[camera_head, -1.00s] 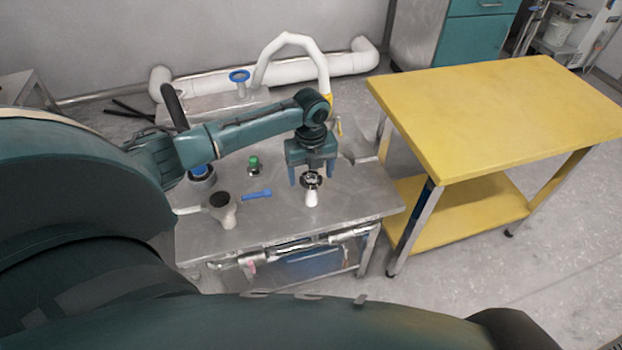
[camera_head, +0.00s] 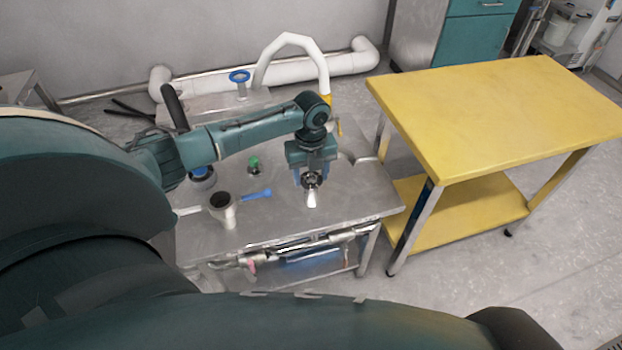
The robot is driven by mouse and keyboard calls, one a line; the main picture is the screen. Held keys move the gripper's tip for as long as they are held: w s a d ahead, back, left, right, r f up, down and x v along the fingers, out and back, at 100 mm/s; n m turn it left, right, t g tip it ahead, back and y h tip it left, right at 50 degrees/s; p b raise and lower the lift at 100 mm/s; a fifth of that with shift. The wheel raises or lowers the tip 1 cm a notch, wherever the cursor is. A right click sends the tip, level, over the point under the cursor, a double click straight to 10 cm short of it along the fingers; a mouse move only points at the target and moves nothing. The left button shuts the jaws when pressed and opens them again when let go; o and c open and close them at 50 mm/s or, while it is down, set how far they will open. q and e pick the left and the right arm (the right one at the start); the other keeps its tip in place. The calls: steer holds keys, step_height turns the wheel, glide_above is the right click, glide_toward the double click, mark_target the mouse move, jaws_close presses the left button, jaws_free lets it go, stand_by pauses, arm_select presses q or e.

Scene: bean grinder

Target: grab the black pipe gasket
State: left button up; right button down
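A small piece with a dark ring-like top (camera_head: 311,181) and a white lower part (camera_head: 312,200) is on the metal table below my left gripper (camera_head: 311,180). The dark ring may be the black pipe gasket; it is too small to be sure. My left gripper points down with its blue fingers on either side of the dark ring. I cannot tell whether the fingers touch it. A white pipe piece with a black top (camera_head: 221,202) stands to the left on the table. My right gripper is not in view.
A blue piece (camera_head: 257,195), a green-topped part (camera_head: 254,164) and a blue-and-dark round part (camera_head: 202,174) are on the metal table (camera_head: 270,225). A curved white pipe (camera_head: 293,38) rises at the back. A yellow table (camera_head: 500,105) stands on the right with a clear top.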

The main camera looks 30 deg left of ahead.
arm_select(q)
steer(key=c, duration=0.5)
